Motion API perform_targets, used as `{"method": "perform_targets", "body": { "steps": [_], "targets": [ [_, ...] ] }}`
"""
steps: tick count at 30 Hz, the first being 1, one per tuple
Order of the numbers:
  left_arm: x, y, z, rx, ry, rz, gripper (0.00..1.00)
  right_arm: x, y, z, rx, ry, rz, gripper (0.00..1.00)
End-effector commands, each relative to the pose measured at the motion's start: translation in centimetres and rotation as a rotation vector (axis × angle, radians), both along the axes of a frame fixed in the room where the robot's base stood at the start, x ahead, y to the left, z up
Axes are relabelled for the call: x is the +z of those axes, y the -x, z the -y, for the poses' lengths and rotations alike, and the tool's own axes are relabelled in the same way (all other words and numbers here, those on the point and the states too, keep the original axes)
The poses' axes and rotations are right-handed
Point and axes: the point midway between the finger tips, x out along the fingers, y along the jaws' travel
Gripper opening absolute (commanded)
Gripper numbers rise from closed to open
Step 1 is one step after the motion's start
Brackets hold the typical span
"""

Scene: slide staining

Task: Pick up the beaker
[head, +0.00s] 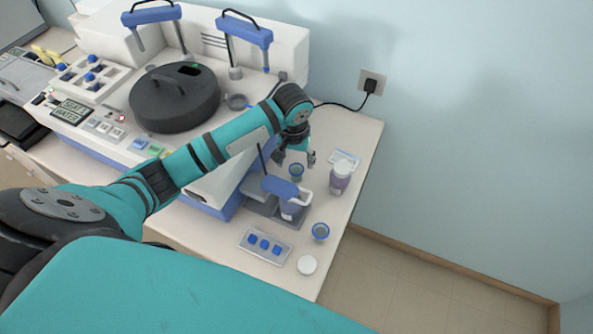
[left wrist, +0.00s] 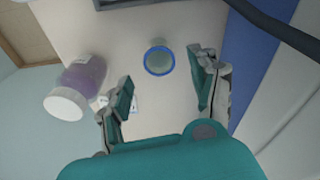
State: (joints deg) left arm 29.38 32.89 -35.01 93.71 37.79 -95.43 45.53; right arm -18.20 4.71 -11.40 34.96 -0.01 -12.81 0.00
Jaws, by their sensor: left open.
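A small clear beaker with a blue rim (head: 296,171) stands upright on the white counter below my left gripper (head: 296,161). In the left wrist view the same beaker (left wrist: 159,58) lies ahead of and roughly between the fingertips of my left gripper (left wrist: 160,80). The fingers are spread and hold nothing; no contact with the beaker shows. My right gripper does not show in either view.
A purple jar with a white lid (head: 341,177) stands close right of the beaker. A container of purple liquid (head: 296,206) sits under a blue-topped stand (head: 281,187). A tray with blue caps (head: 265,246) and a white lid (head: 307,264) lie in front. The staining machine (head: 205,190) is left.

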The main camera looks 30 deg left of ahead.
Motion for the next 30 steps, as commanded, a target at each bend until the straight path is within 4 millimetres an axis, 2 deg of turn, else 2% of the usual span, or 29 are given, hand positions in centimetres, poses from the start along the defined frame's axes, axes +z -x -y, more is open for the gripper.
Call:
{"method": "perform_targets", "body": {
  "steps": [6, 9, 13, 18, 25, 26, 30],
  "targets": [
    [-1.6, -0.1, 0.0, -0.001, 0.001, -0.001, 0.62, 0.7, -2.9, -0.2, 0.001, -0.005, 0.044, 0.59],
    [-2.5, -0.1, 0.0, -0.001, 0.000, -0.004, 0.62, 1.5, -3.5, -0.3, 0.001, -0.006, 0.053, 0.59],
    [-4.4, -0.1, 0.0, 0.000, 0.000, -0.004, 0.62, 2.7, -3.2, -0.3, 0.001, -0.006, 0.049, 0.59],
    [-6.4, -0.4, -0.1, -0.001, 0.000, 0.000, 0.62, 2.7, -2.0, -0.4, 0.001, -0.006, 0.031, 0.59],
    [-6.8, -0.5, -0.1, -0.002, 0.000, 0.001, 0.62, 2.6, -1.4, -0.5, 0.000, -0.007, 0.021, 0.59],
    [-6.8, -0.5, -0.1, -0.002, 0.000, 0.001, 0.61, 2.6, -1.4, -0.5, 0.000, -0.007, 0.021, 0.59],
    [-6.7, -0.5, -0.1, -0.001, 0.000, 0.001, 0.42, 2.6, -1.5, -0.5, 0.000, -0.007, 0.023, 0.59]
  ]
}}
